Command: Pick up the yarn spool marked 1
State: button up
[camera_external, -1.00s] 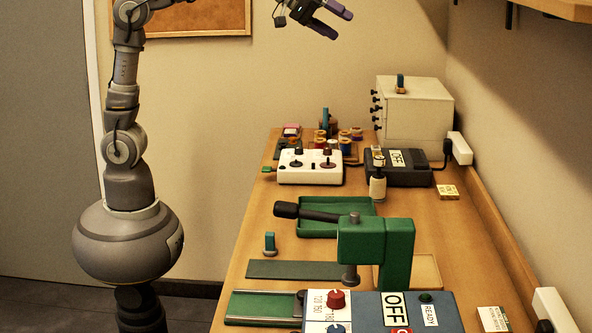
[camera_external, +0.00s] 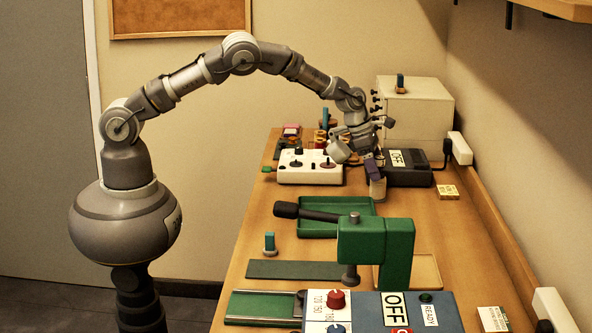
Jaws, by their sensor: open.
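My gripper (camera_external: 374,170) is open and points down at the cream cylinder (camera_external: 378,189), left of the dark box marked OFF. Its purple-tipped fingers hide the cylinder's top. I cannot tell whether they touch it or stand around it. Several small coloured spools (camera_external: 322,138) stand at the back of the table, partly hidden behind my wrist. No number 1 can be read on any spool or on the cylinder, so I cannot tell which one is marked 1.
A dark box marked OFF (camera_external: 410,175) stands close right of my gripper. A white control box (camera_external: 296,174) with knobs is to the left. A green tray (camera_external: 318,229) and green press (camera_external: 398,245) stand nearer. A cream drawer cabinet (camera_external: 425,112) is behind.

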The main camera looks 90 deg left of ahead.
jog(key=x, duration=0.3)
jog(key=shift+r, duration=0.15)
jog(key=c, duration=1.3)
jog(key=shift+r, duration=0.1)
